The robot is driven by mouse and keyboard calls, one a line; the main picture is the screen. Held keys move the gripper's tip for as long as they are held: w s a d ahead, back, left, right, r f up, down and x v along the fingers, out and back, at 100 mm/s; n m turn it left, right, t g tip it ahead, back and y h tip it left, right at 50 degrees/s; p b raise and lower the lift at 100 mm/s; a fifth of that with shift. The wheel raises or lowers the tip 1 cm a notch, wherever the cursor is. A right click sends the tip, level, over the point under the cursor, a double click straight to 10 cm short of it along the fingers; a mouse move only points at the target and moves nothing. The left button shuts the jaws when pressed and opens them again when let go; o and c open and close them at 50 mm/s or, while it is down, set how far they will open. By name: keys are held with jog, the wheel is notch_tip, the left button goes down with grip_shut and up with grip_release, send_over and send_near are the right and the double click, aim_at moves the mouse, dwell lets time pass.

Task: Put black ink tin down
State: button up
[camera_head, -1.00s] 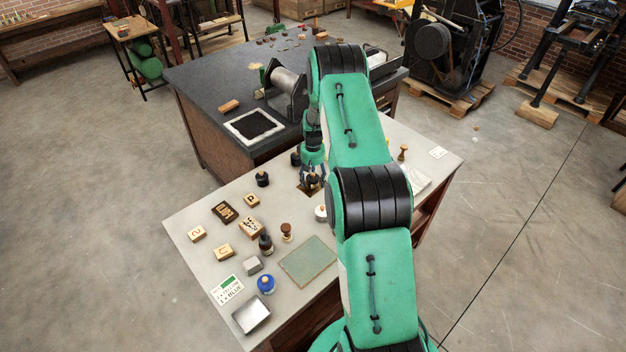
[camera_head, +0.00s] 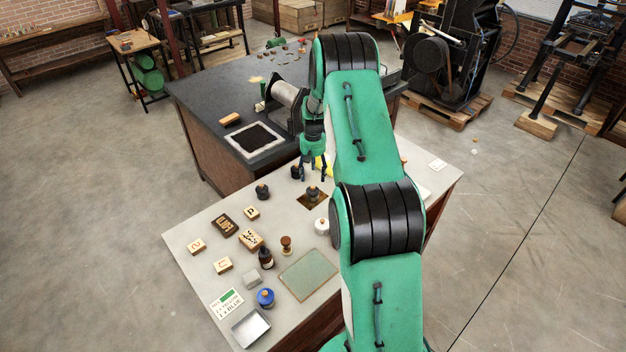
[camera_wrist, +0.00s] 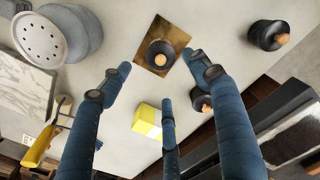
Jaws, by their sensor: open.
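A black ink tin (camera_head: 313,193) with a small wooden knob stands upright on a square brass-brown plate (camera_head: 304,203) on the pale table. In the wrist view the tin (camera_wrist: 160,54) sits within the edges of the plate (camera_wrist: 176,37). My gripper (camera_head: 313,172) is above and behind the tin, apart from it. In the wrist view its three blue fingers (camera_wrist: 160,78) are spread wide with nothing between them.
Similar black tins stand to the left (camera_head: 262,192) and behind (camera_head: 297,172). A yellow block (camera_wrist: 147,120) lies near the fingers. A white container (camera_head: 322,227) stands in front at right. Wooden stamps (camera_head: 250,239) and a glass plate (camera_head: 308,275) occupy the front.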

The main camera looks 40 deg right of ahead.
jog(key=shift+r, duration=0.35)
dwell(0.4)
jog(key=s+a+r+n+t, duration=0.1)
jog(key=s+a+r, duration=0.2)
jog(key=a+r, duration=1.1)
jog(key=s+a+r+t, duration=0.1)
jog(key=s+a+r, duration=0.3)
jog(key=a+r, duration=0.9)
jog(key=s+a+r+t, duration=0.2)
jog(key=s+a+r, duration=0.7)
jog(key=s+r, duration=0.5)
jog(key=s+a, duration=0.4)
jog(key=s, duration=0.4)
jog(key=s+a+n+t, duration=0.1)
jog(key=s+a, duration=0.3)
jog(key=s, duration=0.4)
jog(key=shift+s+r+n+t, duration=0.15)
jog(key=shift+s+n+t, duration=0.15)
